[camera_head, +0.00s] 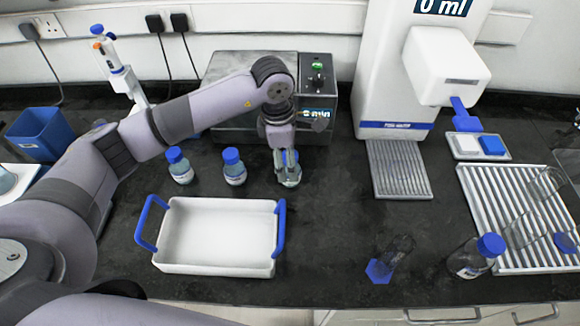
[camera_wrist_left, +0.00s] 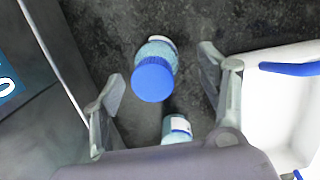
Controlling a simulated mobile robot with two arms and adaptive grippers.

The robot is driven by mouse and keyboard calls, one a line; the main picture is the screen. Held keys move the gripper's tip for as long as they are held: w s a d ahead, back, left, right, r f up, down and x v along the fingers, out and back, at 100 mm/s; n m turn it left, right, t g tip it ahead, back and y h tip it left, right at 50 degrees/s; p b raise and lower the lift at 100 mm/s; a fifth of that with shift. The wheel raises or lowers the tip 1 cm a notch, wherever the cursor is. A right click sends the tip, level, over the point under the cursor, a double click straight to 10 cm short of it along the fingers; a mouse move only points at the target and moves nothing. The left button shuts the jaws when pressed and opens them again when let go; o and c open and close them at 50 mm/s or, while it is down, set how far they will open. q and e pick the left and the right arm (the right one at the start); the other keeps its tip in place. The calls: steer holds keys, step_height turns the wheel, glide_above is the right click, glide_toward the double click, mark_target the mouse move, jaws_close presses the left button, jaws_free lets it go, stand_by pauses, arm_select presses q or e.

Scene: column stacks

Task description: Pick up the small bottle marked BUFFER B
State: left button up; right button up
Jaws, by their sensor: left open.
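Three small blue-capped bottles stand in a row behind the white tray: a left one (camera_head: 180,167), a middle one (camera_head: 234,168) and a right one (camera_head: 290,178). Their labels are too small to read, so I cannot tell which is BUFFER B. My left gripper (camera_head: 287,160) is above the right bottle and hides its upper part. In the left wrist view the gripper (camera_wrist_left: 161,68) is open, with the right bottle's blue cap (camera_wrist_left: 153,80) between its fingers, apart from both. The middle bottle (camera_wrist_left: 177,127) is partly hidden below. My right gripper is not in view.
The white tray (camera_head: 218,268) with blue handles is empty. A grey heater box (camera_head: 228,66) stands close behind the gripper. Counter between is clear.

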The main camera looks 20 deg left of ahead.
arm_select(q)
steer(key=f, duration=0.1)
steer(key=f+p, duration=0.1)
steer(key=f, duration=0.1)
steer(key=shift+w+d+f+p, duration=0.3)
steer(key=shift+w+d, duration=0.05)
steer(key=shift+w, duration=0.05)
steer(key=shift+f, duration=0.25)
steer(key=shift+c, duration=0.4)
steer(key=c, duration=1.3)
steer(key=shift+r, duration=0.1)
